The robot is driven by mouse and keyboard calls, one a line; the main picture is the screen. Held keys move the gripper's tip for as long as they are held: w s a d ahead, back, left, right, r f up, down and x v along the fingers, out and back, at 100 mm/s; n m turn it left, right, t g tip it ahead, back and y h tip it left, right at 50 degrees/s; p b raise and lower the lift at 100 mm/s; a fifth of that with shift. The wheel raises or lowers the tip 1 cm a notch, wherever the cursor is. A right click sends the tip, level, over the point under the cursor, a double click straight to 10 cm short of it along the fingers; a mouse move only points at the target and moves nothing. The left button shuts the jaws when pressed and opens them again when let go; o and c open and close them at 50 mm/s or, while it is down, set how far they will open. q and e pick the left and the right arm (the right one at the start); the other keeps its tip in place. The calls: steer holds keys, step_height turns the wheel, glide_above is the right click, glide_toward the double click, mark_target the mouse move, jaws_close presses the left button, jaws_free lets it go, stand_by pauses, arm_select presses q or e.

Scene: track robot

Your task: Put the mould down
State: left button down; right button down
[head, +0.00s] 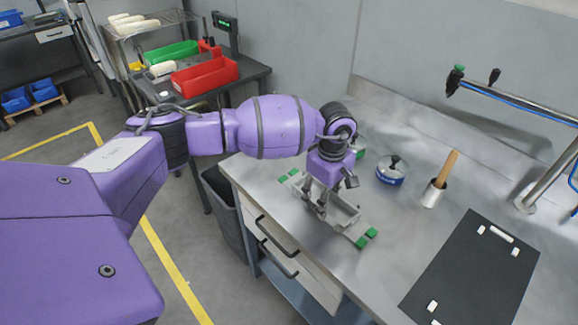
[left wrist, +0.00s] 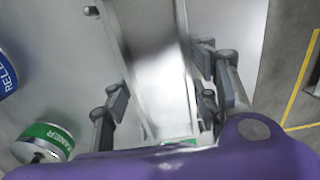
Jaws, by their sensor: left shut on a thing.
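The mould, a long pale grey trough (head: 343,212), is at the front edge of the steel bench, with green blocks near both ends. My left gripper (head: 320,207) points down over it and is shut on it near its middle. In the left wrist view the mould (left wrist: 162,85) runs between the two fingers (left wrist: 165,100), one on each side. I cannot tell whether its underside touches the bench or is just above it. My right gripper is in neither view.
A green-labelled tin (left wrist: 45,142) is close to the gripper. A black mat (head: 475,272) with white pieces lies at right. Bare steel lies between.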

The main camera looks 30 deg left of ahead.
arm_select(q)
steer(key=shift+w+r, duration=0.1)
steer(key=shift+r, duration=0.05)
steer(key=c, duration=1.2)
jaws_free()
steer(key=shift+f, duration=0.2)
steer(key=o, duration=0.5)
steer(key=shift+r, duration=0.1)
steer(key=shift+r, duration=0.15)
step_height(320, 180, up, 12)
